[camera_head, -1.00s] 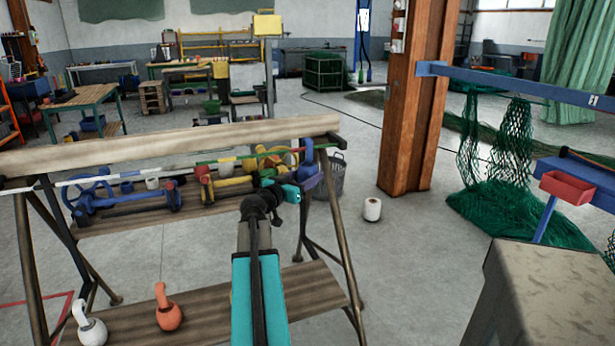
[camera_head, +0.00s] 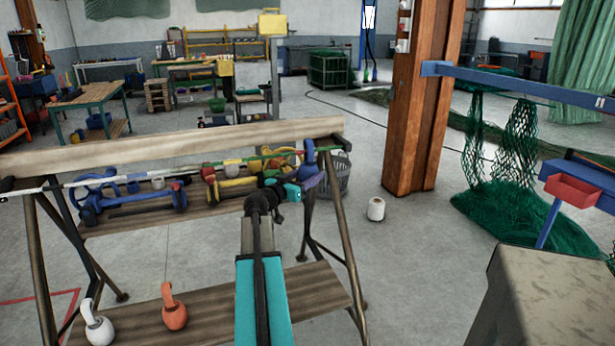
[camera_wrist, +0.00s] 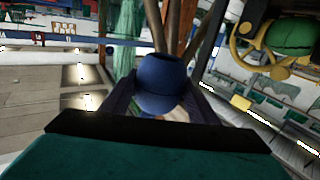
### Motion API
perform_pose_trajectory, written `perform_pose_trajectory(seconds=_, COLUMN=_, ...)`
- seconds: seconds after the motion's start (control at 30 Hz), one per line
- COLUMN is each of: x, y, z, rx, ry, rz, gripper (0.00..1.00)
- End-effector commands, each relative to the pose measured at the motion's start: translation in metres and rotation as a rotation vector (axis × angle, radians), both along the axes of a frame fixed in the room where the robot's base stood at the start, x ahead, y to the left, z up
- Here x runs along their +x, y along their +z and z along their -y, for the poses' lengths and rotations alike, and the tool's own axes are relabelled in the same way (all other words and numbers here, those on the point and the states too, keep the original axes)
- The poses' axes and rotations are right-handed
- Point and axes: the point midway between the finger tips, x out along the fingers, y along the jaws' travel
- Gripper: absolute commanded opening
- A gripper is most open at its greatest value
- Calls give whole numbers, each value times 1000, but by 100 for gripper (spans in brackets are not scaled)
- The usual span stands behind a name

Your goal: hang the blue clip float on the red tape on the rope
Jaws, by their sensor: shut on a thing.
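My gripper (camera_head: 299,183) is shut on the blue clip float (camera_head: 309,156), near the right end of the trestle. In the wrist view, the round blue float (camera_wrist: 162,84) sits between the two dark fingers. Its clip is hard to make out. The rope (camera_head: 60,186) runs left to right in front of the wooden beam, with coloured tape bands on it. A small red patch (camera_head: 211,171) shows near the middle of the rope, but I cannot tell for sure whether it is the red tape. The float is to the right of that patch.
A white float (camera_head: 98,328) and an orange float (camera_head: 174,313) show low at the left. A grey block (camera_head: 550,290) stands at the right.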

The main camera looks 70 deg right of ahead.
Motion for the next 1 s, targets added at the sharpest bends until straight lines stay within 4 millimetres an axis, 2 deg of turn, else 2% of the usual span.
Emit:
perform_pose_trajectory(seconds=0.4, x=0, y=-18, z=0, rx=0, ry=1, rz=0, gripper=31)
perform_pose_trajectory(seconds=0.9, x=1, y=-19, z=0, rx=0, ry=1, rz=0, gripper=31)
perform_pose_trajectory(seconds=0.93, x=1, y=-19, z=0, rx=0, ry=1, rz=0, gripper=56)
perform_pose_trajectory(seconds=1.0, x=1, y=-19, z=0, rx=0, ry=1, rz=0, gripper=68)
